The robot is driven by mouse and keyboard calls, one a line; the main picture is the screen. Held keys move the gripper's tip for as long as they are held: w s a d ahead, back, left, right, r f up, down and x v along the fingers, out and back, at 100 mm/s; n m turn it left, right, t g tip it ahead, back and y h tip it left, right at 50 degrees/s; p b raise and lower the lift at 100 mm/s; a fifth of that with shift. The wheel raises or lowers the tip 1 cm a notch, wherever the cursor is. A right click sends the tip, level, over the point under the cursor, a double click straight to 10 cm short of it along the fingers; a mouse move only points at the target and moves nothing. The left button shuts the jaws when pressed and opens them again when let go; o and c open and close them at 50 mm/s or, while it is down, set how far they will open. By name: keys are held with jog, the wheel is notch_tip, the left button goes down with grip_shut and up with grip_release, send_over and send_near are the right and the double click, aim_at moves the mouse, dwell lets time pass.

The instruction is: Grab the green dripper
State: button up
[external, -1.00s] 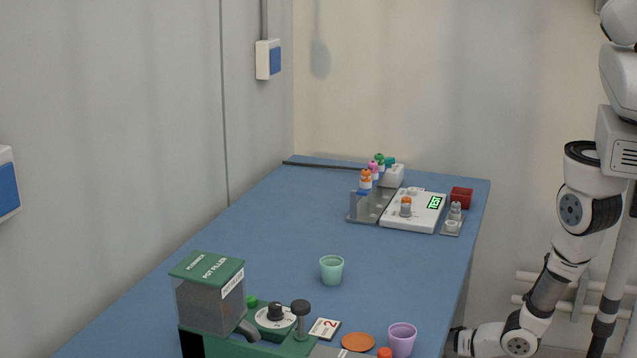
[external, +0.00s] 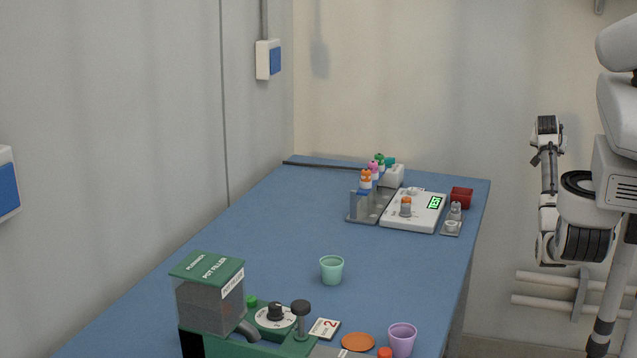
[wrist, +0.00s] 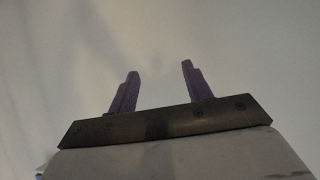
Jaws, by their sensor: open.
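Small bottles with coloured caps stand in a group at the far end of the blue table. The one with the green cap (external: 379,160) is at the back, behind a pink-capped bottle (external: 373,168) and an orange-capped bottle (external: 366,180). It is small in the external view, and its lower part is partly hidden. My gripper (wrist: 158,67) is open and empty in the wrist view, with only a plain pale surface beyond its fingers. In the external view my arm is folded up to the right of the table, well apart from the bottles.
A white device with a green display (external: 412,212), a clear grey holder (external: 360,207) and a red block (external: 462,197) stand near the bottles. A mint cup (external: 332,270), purple cup (external: 402,340) and pot filler (external: 208,295) are nearer. The table's middle is mostly clear.

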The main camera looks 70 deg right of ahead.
jog(key=s+a+r+m+h+p, duration=0.1)
jog(key=s+r, duration=0.2)
jog(key=r, duration=0.6)
jog(key=s+a+r+m+g+p, duration=0.1)
jog(key=s+a+r+m+p, duration=0.1)
jog(key=r, duration=0.7)
jog(key=s+a+r+m+h+p, duration=0.1)
jog(key=s+r, duration=0.2)
jog(key=r, duration=0.6)
jog(key=w+a+r+t, duration=0.1)
jog(key=w+a+r, duration=0.1)
jog(key=w+r, duration=0.2)
jog(key=n+t+y, duration=0.4)
jog(key=n+y, duration=0.6)
jog(key=n, duration=0.5)
send_over(379, 155)
jog(key=s+a, duration=0.2)
jog(key=s, duration=0.1)
notch_tip(379, 155, down, 24)
jog(key=shift+t, duration=0.3)
jog(key=shift+w+p+x, duration=0.2)
jog(key=shift+p+x, duration=0.55)
jog(key=shift+x, duration=0.95)
jog(key=shift+w+p+x, duration=0.2)
jog(key=shift+p+x, duration=0.55)
jog(key=shift+x, duration=1)
jog(key=shift+r, duration=0.15)
jog(key=c, duration=1.1)
